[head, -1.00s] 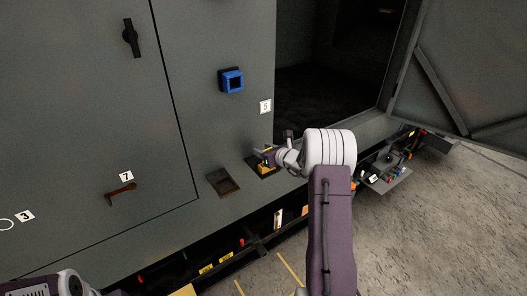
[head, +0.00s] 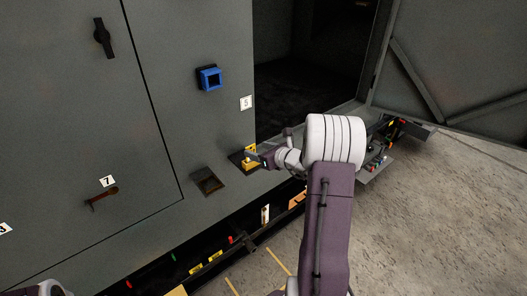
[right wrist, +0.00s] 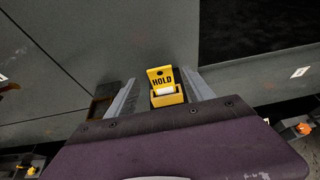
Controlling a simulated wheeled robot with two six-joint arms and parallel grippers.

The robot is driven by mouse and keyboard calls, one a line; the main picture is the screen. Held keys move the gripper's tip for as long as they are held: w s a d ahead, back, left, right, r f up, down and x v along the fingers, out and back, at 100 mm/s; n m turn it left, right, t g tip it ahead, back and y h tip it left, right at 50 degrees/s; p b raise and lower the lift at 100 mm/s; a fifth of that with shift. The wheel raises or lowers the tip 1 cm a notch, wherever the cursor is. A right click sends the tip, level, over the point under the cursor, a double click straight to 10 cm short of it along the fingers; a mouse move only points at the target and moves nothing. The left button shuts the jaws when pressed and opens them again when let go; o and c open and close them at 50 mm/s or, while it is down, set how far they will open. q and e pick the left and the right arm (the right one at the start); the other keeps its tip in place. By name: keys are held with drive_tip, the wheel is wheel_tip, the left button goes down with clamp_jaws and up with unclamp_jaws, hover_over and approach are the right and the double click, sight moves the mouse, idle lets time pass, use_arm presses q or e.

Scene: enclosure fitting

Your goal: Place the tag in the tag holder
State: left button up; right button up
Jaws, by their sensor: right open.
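The yellow tag (right wrist: 160,76), with a hole and the word HOLD, shows in the right wrist view. Its lower end meets a yellow box-like holder (right wrist: 167,98) with a white piece in it; how deep the tag sits, I cannot tell. In the head view the yellow tag and holder (head: 250,154) show small at a dark recess in the cabinet front and cannot be told apart. My right gripper (right wrist: 160,75) is open, one finger on each side of the tag, with visible gaps. It also shows in the head view (head: 258,156). My left gripper is out of view.
A blue square frame (head: 209,78), a black handle (head: 102,38) and a brown handle (head: 104,195) are on the grey cabinet. An open doorway is at right, with a shelf of small parts (head: 377,165) below.

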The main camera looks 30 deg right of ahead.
drive_tip(key=v, duration=0.3)
drive_tip(key=shift+s+r, duration=0.1)
drive_tip(key=shift+s, duration=0.1)
